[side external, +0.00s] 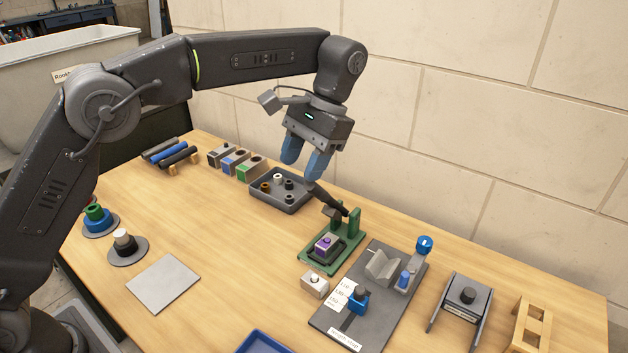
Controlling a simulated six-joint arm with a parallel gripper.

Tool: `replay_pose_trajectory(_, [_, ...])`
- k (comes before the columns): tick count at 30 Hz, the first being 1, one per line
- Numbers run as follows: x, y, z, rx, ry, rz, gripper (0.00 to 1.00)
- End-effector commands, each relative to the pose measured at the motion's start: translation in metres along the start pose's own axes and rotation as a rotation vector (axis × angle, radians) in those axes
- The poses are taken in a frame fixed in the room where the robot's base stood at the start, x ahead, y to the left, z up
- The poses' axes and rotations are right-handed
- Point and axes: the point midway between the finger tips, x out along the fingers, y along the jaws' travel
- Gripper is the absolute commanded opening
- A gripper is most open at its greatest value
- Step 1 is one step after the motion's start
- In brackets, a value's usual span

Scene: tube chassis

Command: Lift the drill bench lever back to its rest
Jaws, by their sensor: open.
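The drill bench is a green base (346,258) with green uprights, at the middle of the table. Its black lever (325,199) slants from the uprights up and to the left. A grey block with a purple top (327,244) sits on the base. My gripper (305,161) has two blue fingers, spread apart and pointing down. It is above the back part of the table, at the lever's upper end. The right fingertip overlaps that end in this view, and I cannot tell whether they touch.
A dark tray (264,199) of small cylinders lies left of the lever. A grey fixture plate (391,339) with blue knobs stands to the right. A small white button box (315,285) stands in front of the green base. The stone wall is close behind.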

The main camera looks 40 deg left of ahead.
Motion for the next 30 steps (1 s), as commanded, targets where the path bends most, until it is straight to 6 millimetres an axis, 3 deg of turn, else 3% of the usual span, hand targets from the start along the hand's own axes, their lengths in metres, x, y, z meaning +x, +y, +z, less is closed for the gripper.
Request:
replay_pose_trajectory(9, [-0.021,-0.066,0.029,-0.003,0.001,0.001,0.48])
replay_pose_trajectory(15, [-0.028,-0.091,0.039,-0.001,0.001,0.001,0.48])
replay_pose_trajectory(27, [-0.031,-0.099,0.043,0.001,-0.001,-0.001,0.48])
replay_pose_trajectory(30, [-0.031,-0.099,0.044,0.001,0.003,0.0,0.41])
